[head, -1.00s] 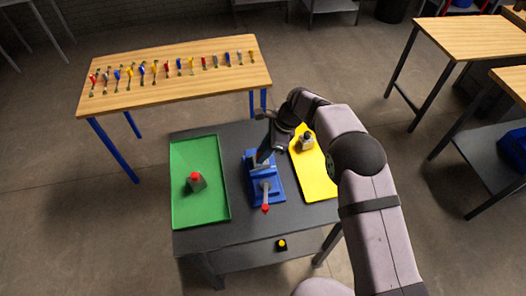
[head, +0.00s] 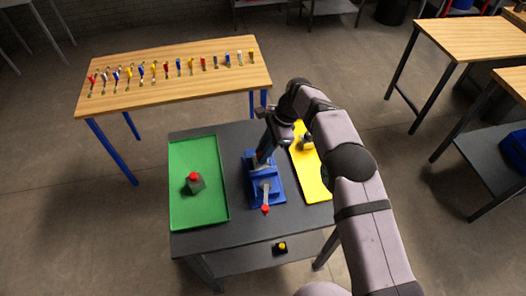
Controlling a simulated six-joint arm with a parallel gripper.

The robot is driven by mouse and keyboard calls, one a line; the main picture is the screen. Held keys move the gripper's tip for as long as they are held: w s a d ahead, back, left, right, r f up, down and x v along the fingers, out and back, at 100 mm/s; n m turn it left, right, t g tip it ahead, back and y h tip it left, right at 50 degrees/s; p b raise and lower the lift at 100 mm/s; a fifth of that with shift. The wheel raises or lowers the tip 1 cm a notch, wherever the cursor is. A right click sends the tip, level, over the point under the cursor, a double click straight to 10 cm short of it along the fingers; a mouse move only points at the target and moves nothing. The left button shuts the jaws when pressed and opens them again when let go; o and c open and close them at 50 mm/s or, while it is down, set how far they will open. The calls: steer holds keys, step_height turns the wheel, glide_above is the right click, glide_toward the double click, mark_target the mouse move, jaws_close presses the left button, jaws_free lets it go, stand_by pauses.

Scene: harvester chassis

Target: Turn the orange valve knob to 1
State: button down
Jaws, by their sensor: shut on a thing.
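No orange valve knob can be made out in the head view. My gripper (head: 263,160) reaches down from the upper right to the jaw area of a blue vise (head: 275,190) on the grey table. It is shut on a part there that is too small and dark to tell. The vise has a grey handle with a red end (head: 265,209) pointing to the front. My gripper and wrist hide the back of the vise.
A green tray (head: 208,212) on the left holds a grey block with a red top (head: 195,182). A yellow tray (head: 315,185) on the right holds a small grey item (head: 307,142), partly behind my arm. A wooden bench (head: 180,65) with several coloured tools stands behind.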

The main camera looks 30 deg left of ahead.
steer(key=c, duration=1.5)
jaws_free()
steer(key=shift+c, duration=0.2)
steer(key=b+v, duration=0.2)
steer(key=v, duration=0.5)
steer(key=shift+r, duration=0.25)
steer(key=shift+d, duration=0.1)
steer(key=shift+w, duration=0.15)
